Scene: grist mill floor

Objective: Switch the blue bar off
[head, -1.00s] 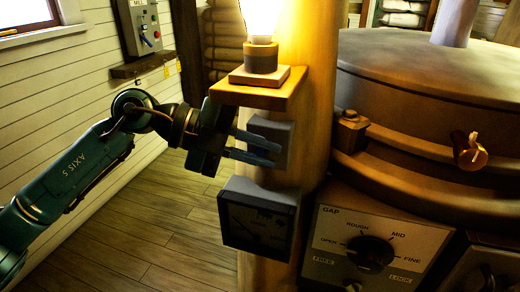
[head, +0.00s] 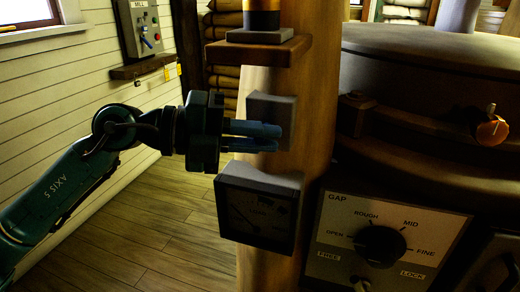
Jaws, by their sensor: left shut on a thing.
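A grey switch box (head: 272,105) is fixed to the wooden post, just under a small shelf. My left gripper (head: 270,138) reaches in from the left, its fingers roughly level in front of the box. It is shut on the blue bar at the box's front; the fingers hide most of the bar, so I cannot tell bar from fingertips clearly. The lamp (head: 262,18) on the shelf above is dark, its top cut off by the frame. My right gripper is out of view.
A gauge box (head: 258,215) hangs on the post just below my fingers. The shelf (head: 258,50) juts out above. A GAP dial panel (head: 385,235) and the dark mill casing stand right of the post. A MILL switch panel (head: 143,30) is on the left wall.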

